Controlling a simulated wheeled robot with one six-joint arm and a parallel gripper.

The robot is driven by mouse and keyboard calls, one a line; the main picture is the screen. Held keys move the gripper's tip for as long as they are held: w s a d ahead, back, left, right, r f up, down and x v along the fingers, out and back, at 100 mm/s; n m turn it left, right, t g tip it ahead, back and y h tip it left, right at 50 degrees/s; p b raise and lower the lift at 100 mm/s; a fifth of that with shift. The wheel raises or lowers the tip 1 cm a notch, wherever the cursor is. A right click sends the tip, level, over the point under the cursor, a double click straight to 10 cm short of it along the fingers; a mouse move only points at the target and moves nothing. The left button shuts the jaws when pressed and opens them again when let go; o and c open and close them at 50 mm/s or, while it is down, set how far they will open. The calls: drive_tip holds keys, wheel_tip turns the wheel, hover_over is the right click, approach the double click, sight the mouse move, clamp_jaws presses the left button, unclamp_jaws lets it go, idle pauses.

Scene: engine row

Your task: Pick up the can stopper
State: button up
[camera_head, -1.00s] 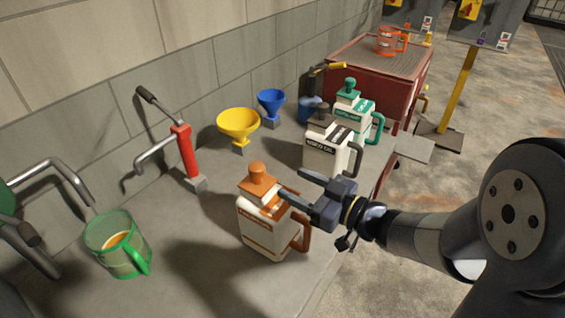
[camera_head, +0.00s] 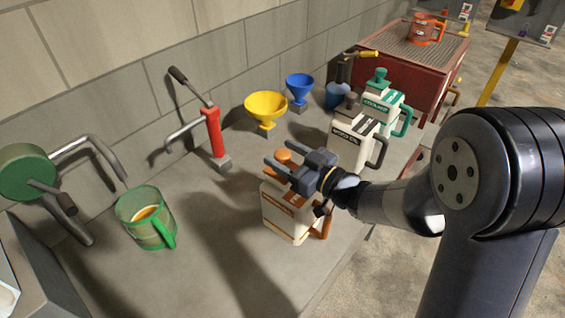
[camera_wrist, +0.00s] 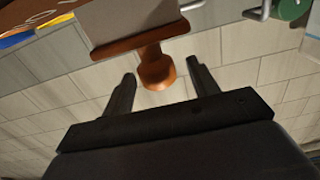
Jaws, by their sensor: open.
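The can stopper (camera_head: 284,156) is an orange-brown knob on top of a white and orange-brown can (camera_head: 284,216) with a handle on its right side. The can stands upright on the grey bench. My gripper (camera_head: 281,156) is open at the stopper's height, its fingers pointing left and partly hiding the stopper and the can's top.
A white can with a dark handle (camera_head: 352,137) and one with a green handle (camera_head: 383,103) stand behind. Yellow (camera_head: 265,108) and blue (camera_head: 299,88) funnels, a red pump (camera_head: 214,135) and a green jug (camera_head: 146,218) stand along the bench. A red cart (camera_head: 400,75) is farther back.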

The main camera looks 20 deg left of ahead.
drive_tip(key=shift+w+a, duration=0.1)
drive_tip(key=shift+a, duration=0.35)
drive_tip(key=c, duration=1.1)
wheel_tip(320, 180, up, 10)
drive_tip(key=shift+r, duration=0.1)
